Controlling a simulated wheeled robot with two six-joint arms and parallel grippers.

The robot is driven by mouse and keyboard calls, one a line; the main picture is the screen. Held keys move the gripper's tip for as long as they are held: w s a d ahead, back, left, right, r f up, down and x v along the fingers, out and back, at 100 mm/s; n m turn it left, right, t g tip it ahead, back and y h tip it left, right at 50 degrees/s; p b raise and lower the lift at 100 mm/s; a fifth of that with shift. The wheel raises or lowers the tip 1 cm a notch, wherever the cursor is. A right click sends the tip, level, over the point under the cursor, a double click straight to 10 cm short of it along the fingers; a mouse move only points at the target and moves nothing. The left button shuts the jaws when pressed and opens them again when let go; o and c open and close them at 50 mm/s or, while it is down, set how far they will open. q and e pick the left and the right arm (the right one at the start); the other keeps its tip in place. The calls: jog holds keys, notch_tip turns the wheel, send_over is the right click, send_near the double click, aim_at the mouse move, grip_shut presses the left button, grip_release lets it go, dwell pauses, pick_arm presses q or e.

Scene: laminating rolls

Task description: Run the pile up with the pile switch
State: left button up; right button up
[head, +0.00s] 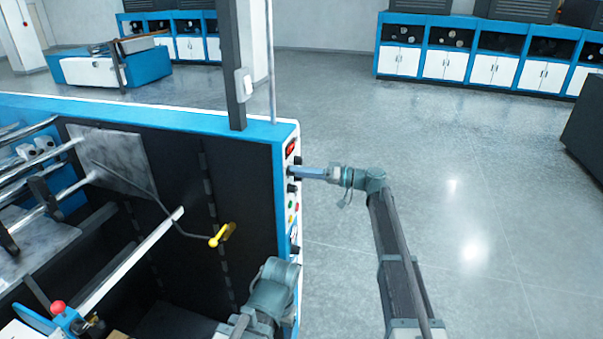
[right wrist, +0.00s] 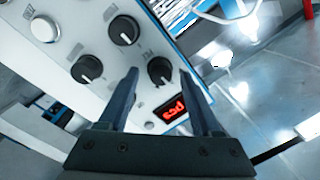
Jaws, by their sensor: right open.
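The control panel (right wrist: 105,52) is a white plate on the end of the blue and black machine; in the head view its edge (head: 292,215) shows a red display and small buttons. In the right wrist view it bears several black rotary knobs, a white round button (right wrist: 44,28) and a lit red display (right wrist: 173,107). Labels are too small to read, so I cannot tell which is the pile switch. My right gripper (head: 302,172) is open at the panel's upper part. In the right wrist view its fingertips (right wrist: 159,73) stand either side of one black knob (right wrist: 160,69); contact is unclear.
The blue machine frame (head: 205,116) with rollers and a yellow-handled crank (head: 221,235) fills the left. A dark post (head: 233,60) rises from its corner. Open grey floor (head: 470,170) lies to the right. Blue and white cabinets (head: 445,64) line the back.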

grip_shut()
dwell(0.3)
